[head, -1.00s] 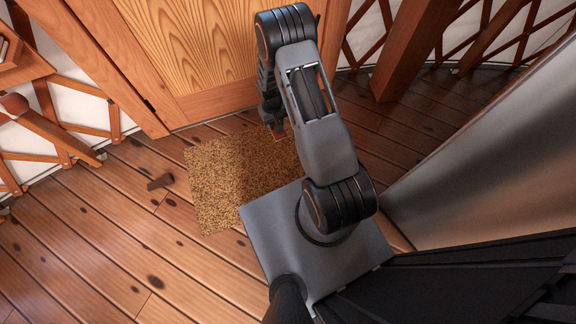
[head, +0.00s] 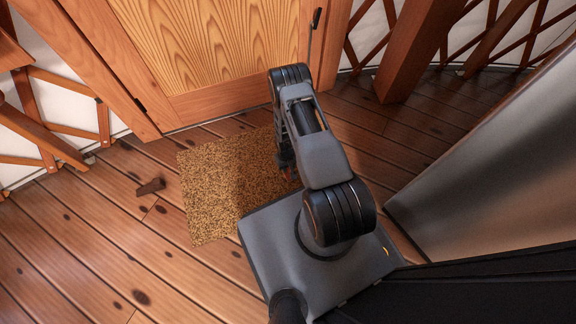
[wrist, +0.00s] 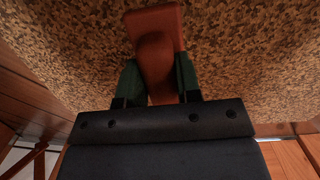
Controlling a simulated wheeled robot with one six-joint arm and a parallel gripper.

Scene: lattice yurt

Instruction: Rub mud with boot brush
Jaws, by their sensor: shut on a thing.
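My gripper (wrist: 158,82) is shut on a reddish-brown block-like handle, which I take to be the boot brush (wrist: 155,35). The brush sits between the two green fingertips, over the speckled mat. Its bristles do not show, and I cannot tell whether it touches the mat. In the head view my gripper (head: 287,163) is low over the right part of the tan mat (head: 212,190), largely hidden by my arm. I cannot make out a distinct mud patch; the mat's speckle or my arm may hide it.
A wooden door (head: 215,50) stands behind the mat. A small dark brown wooden piece (head: 150,186) lies on the plank floor left of the mat. A wooden post (head: 410,55) and a grey panel (head: 500,165) stand at right. The floor at left is mostly clear.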

